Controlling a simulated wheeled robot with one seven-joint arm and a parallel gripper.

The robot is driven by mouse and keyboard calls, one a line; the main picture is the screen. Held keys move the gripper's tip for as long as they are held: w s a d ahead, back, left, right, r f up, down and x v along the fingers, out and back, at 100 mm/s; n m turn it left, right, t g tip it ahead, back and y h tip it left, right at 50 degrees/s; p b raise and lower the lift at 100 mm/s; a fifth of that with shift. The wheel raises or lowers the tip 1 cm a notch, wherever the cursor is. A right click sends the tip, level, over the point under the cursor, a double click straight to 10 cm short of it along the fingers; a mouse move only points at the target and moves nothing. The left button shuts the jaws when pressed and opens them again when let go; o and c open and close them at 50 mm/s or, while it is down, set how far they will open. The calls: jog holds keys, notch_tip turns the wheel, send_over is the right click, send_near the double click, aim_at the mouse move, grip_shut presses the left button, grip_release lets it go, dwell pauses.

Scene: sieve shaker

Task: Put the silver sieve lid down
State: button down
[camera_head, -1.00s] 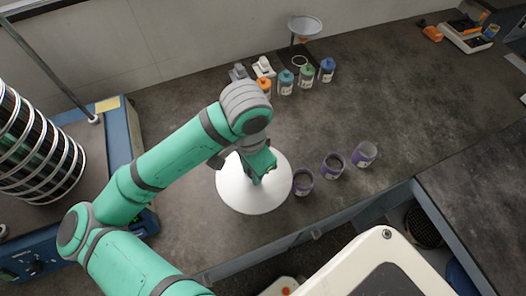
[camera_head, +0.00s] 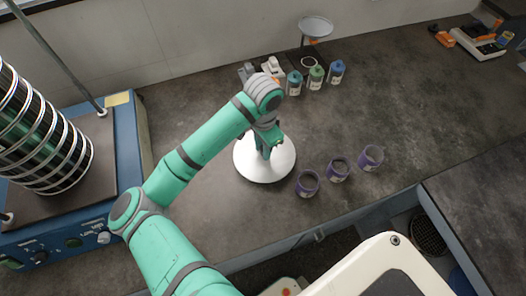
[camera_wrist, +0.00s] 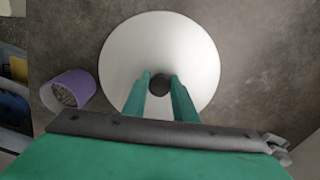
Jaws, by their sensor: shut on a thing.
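The silver sieve lid (camera_head: 247,166) is a round, pale disc, roughly level over the counter left of the purple cups. In the wrist view the lid (camera_wrist: 195,50) shows from above, with a dark round knob (camera_wrist: 160,84) at its middle. My gripper (camera_wrist: 160,82) has its two green fingers on either side of this knob, shut on it. In the head view my gripper (camera_head: 268,150) points down at the lid's centre and covers part of it. The lid looks close to the counter; whether its underside touches cannot be told.
Three purple cups (camera_head: 307,183) stand just right of the lid. Several capped bottles (camera_head: 294,83) and a ring stand (camera_head: 315,27) are behind. The sieve shaker (camera_head: 45,150) with its stack is at left.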

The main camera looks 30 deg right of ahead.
jog(key=shift+f, duration=1.2)
jog(key=shift+f, duration=0.2)
jog(key=c, duration=1.4)
grip_release()
jog(key=shift+c, duration=0.2)
jog(key=shift+r, duration=0.1)
